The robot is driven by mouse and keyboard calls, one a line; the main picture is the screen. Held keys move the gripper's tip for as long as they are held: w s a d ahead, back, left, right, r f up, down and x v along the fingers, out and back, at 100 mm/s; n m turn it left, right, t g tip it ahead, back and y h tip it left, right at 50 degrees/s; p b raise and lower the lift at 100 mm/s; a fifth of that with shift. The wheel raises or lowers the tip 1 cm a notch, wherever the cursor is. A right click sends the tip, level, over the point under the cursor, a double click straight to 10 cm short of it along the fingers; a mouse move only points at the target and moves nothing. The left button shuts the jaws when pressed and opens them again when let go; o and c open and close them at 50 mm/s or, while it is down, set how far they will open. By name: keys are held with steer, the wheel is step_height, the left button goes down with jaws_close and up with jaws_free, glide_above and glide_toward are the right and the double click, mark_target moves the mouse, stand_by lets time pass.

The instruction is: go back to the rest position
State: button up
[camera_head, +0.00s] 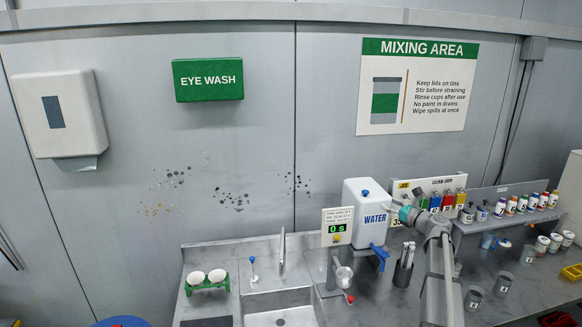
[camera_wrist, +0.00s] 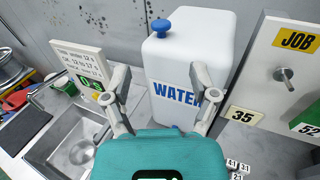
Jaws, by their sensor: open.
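My gripper (camera_wrist: 162,86) is open in the wrist view, its two grey fingers spread apart with nothing between them. Beyond the fingers stands the white water container (camera_wrist: 190,50) with a blue cap. In the head view my gripper (camera_head: 393,207) is raised above the counter, just right of the water container (camera_head: 364,212) and in front of the job board (camera_head: 400,187). Whether a fingertip touches the container cannot be told. My arm hides part of the board and the counter behind it.
A shelf of small colour bottles (camera_head: 500,210) stands at right. Grey cups (camera_head: 474,298) stand near my arm.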

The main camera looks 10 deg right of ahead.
steer(key=s+a+f+n+g+b, duration=0.2)
steer(key=s+a+f+n+g, duration=0.3)
steer(key=a+f+n, duration=0.5)
steer(key=s+a+f+n+g+b, duration=0.35)
steer(key=s+a+f+n, duration=0.2)
steer(key=a, duration=0.85)
steer(key=s+a+f+n+g+h+b, duration=0.2)
steer(key=s+f+n, duration=0.4)
steer(key=s, duration=0.4)
steer(key=s+a+f+n+g+h+b, duration=0.2)
steer(key=s+a+f+n+g+h, duration=0.3)
steer(key=s+n, duration=0.4)
step_height(320, 180, down, 2)
steer(key=shift+s+a+f+g+h, duration=0.1)
steer(key=shift+s+a+g+h, duration=0.2)
steer(key=shift+s+a+g, duration=0.4)
